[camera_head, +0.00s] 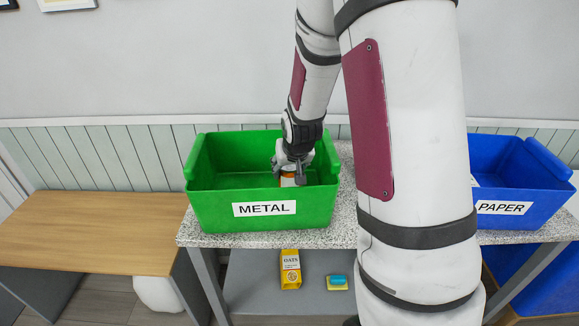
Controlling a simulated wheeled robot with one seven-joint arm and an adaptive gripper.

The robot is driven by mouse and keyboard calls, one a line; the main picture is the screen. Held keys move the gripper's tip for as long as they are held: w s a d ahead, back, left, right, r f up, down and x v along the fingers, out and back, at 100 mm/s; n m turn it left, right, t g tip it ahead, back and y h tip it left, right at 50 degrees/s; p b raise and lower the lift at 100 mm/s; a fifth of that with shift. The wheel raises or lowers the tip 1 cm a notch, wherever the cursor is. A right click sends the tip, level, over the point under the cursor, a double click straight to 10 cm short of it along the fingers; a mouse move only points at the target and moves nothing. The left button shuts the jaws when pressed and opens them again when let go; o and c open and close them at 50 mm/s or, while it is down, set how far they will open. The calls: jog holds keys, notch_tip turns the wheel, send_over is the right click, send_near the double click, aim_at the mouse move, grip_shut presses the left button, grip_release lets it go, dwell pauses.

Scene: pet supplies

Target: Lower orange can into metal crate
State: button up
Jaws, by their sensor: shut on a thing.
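The metal crate (320,212) is a green bin with a white METAL label on its front, standing on a speckled counter. My gripper (288,170) points down inside the crate's opening, right of its middle.
A blue PAPER bin (520,190) stands at the right, partly behind my arm. A yellow OATS package (290,269) and a small blue and yellow item (337,282) lie on the shelf below. A wooden table (90,225) at the left is bare.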

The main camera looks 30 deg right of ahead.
jog(key=shift+f, duration=0.35)
dwell(0.3)
jog(key=o, duration=1.2)
jog(key=v, duration=1.2)
